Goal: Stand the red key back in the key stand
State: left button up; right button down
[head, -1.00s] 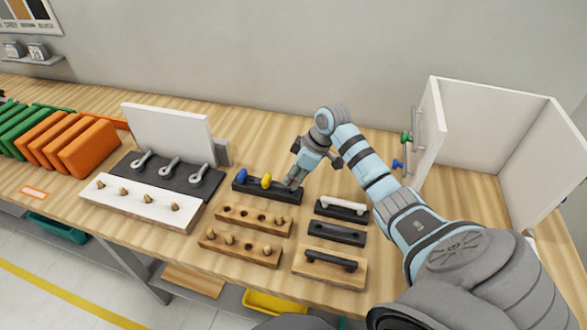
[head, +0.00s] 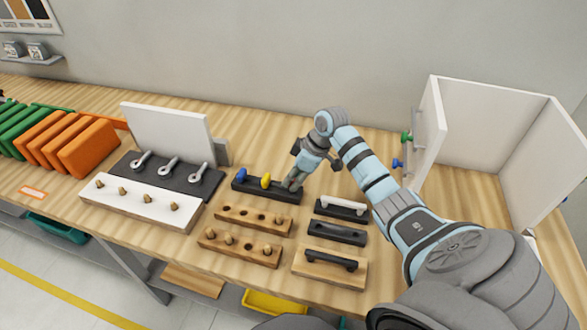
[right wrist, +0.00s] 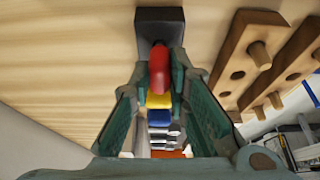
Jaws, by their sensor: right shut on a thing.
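The red key (right wrist: 159,68) is between the fingertips of my right gripper (right wrist: 161,76), which is shut on it. In the head view my right gripper (head: 292,184) is at the right end of the black key stand (head: 258,193) and hides the red key. The red key's head is over the end of the stand, which also shows in the right wrist view (right wrist: 160,20). I cannot tell whether it is seated in its hole. The blue key (head: 241,174) and yellow key (head: 266,179) stand upright in the stand. My left gripper is out of view.
Wooden peg blocks (head: 253,219) lie in front of the stand. Handle samples (head: 341,209) sit to its right. An open white cabinet (head: 491,130) is at the right.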

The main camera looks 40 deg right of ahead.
jog(key=shift+f, duration=0.6)
dwell(0.5)
jog(key=c, duration=1.5)
grip_release()
jog(key=shift+o, duration=0.2)
notch_tip(320, 180, up, 3)
jog(key=p, duration=0.3)
notch_tip(320, 180, up, 2)
jog(key=shift+r+p, duration=0.1)
jog(key=shift+p, duration=0.85)
